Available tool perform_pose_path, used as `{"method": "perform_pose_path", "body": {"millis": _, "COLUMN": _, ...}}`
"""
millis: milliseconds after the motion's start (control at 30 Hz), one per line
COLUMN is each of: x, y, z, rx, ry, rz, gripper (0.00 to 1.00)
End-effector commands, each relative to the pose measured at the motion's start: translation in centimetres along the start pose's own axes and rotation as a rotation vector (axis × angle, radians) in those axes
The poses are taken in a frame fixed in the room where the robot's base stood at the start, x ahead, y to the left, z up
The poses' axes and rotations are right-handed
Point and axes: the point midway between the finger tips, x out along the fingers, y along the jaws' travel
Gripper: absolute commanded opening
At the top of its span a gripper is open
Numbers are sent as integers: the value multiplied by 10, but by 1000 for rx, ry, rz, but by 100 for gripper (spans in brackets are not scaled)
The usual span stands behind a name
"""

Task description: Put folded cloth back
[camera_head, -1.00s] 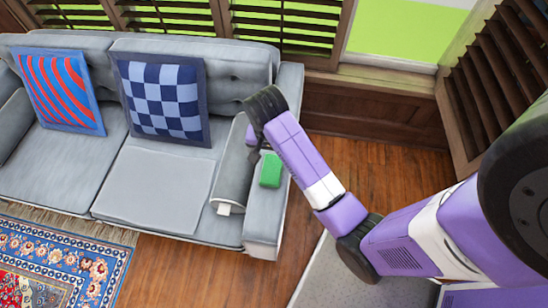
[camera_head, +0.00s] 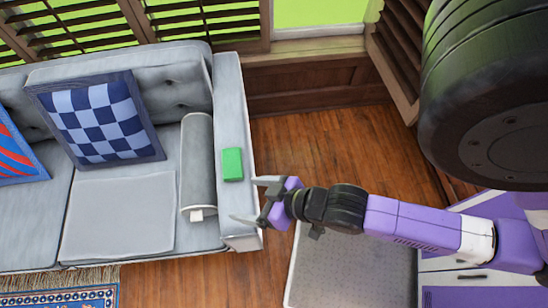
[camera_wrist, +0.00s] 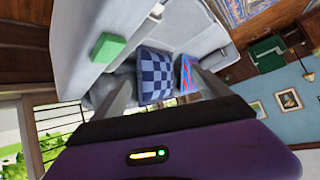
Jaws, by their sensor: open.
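A small green block (camera_head: 232,164), which looks like the folded cloth, lies on top of the sofa's right armrest (camera_head: 229,115). It also shows at the upper left of the wrist view (camera_wrist: 108,47). My gripper (camera_head: 253,201) is open and empty. In the head view its fingers point left, over or beside the front part of the armrest, just below and right of the green block. Its height above the armrest is hard to tell. In the wrist view the two fingers (camera_wrist: 163,91) are spread wide, with the green block outside the gap, to the left.
A grey bolster (camera_head: 197,155) lies along the inside of the armrest. A checkered pillow (camera_head: 98,118) leans on the sofa back, and a flat grey pad (camera_head: 117,215) covers the seat. Open wood floor (camera_head: 325,150) lies right of the sofa, below the shutters and wood panelling.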

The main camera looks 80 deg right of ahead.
Motion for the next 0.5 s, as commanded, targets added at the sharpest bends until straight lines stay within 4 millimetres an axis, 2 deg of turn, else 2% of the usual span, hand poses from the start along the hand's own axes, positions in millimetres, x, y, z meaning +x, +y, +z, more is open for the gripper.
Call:
{"method": "perform_pose_path", "body": {"millis": 33, "x": -23, "y": -5, "z": -4, "rx": -44, "ry": 39, "rz": -29, "gripper": 86}}
{"method": "perform_pose_path", "body": {"millis": 100, "x": -51, "y": -12, "z": -17, "rx": -103, "ry": 111, "rz": -66, "gripper": 86}}
{"method": "perform_pose_path", "body": {"millis": 233, "x": -96, "y": -22, "z": -43, "rx": -192, "ry": 229, "rz": -118, "gripper": 86}}
{"method": "perform_pose_path", "body": {"millis": 300, "x": -113, "y": -26, "z": -54, "rx": -225, "ry": 276, "rz": -135, "gripper": 86}}
{"method": "perform_pose_path", "body": {"millis": 400, "x": -130, "y": -30, "z": -66, "rx": -254, "ry": 323, "rz": -150, "gripper": 86}}
{"method": "perform_pose_path", "body": {"millis": 500, "x": -136, "y": -31, "z": -70, "rx": -265, "ry": 342, "rz": -156, "gripper": 86}}
